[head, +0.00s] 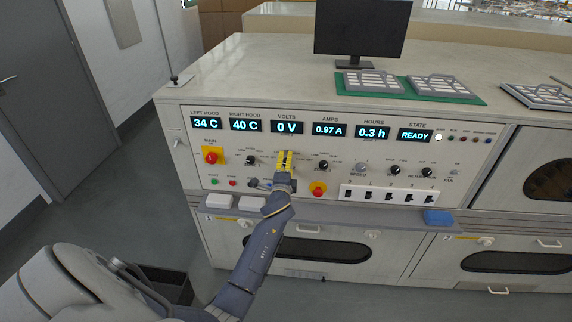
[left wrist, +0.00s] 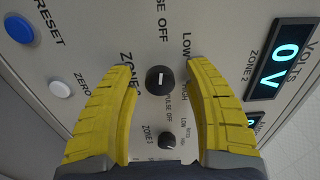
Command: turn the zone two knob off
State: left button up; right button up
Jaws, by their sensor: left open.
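My left gripper (head: 284,158) is at the control panel in the head view, below the volts display (head: 287,127), and hides what lies behind it. In the left wrist view its yellow fingers (left wrist: 162,70) are open on either side of a black knob (left wrist: 160,80). A gap shows between the knob and each finger. The knob's white pointer line runs up and down in that picture. OFF and LOW are printed near it; its ZONE label is partly hidden by a finger. The nearby display (left wrist: 284,55) reads ZONE 2, 0 V. My right gripper is in neither view.
A smaller black knob (left wrist: 166,140) sits close by. Blue RESET (left wrist: 19,28) and white ZERO (left wrist: 60,89) buttons are to the left. A red emergency-style button (head: 318,188) and a switch row (head: 390,195) lie right of the gripper. A ledge (head: 340,212) juts out below.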

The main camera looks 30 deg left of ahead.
pick_arm(q)
jog(key=shift+s+d, duration=0.1)
jog(key=v, duration=1.2)
